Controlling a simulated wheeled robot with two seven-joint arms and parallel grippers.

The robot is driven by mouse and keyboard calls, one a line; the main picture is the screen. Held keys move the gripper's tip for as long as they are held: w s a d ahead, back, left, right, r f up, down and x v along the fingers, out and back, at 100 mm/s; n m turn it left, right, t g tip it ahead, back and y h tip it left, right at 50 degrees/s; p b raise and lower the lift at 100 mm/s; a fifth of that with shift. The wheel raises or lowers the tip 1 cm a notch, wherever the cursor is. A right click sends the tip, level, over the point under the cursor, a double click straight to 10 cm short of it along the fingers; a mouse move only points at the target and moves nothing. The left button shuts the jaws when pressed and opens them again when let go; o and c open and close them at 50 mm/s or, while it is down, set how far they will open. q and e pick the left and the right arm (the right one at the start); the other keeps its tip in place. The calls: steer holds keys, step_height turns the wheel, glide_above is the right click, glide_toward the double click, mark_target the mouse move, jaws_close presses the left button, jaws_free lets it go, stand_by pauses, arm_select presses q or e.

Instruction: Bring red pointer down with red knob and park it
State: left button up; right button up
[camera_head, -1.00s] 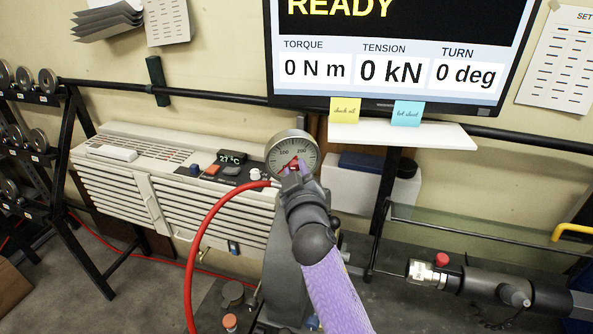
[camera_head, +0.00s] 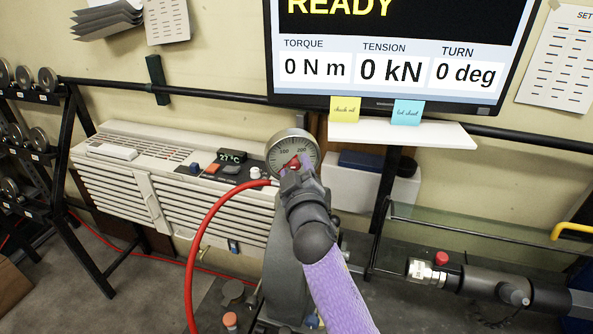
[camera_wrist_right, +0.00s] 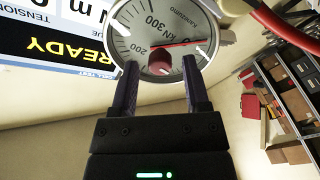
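The round gauge (camera_head: 283,143) stands at the middle of the head view, its lower face partly hidden by my right gripper. In the wrist view its dial (camera_wrist_right: 143,22) appears upside down, marked kN. The red knob (camera_wrist_right: 160,67) sits at the dial's centre; it also shows in the head view (camera_head: 293,162). The thin red pointer (camera_wrist_right: 182,43) lies across the dial toward the right of the wrist view. My right gripper (camera_wrist_right: 158,64) is open, its two fingers on either side of the knob with a visible gap on both sides. My left gripper is not in view.
A red hose (camera_head: 197,245) curves down left of the gauge. A monitor (camera_head: 388,102) and a white shelf (camera_head: 440,135) are above and to the right. A beige slatted unit (camera_head: 115,185) is behind on the left. A dark cylinder tool (camera_head: 480,281) lies at the right.

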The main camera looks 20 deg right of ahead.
steer(key=shift+o, duration=0.2)
steer(key=s+a, duration=0.1)
steer(key=s, duration=0.9)
steer(key=shift+f+b, duration=0.4)
steer(key=shift+a, duration=0.1)
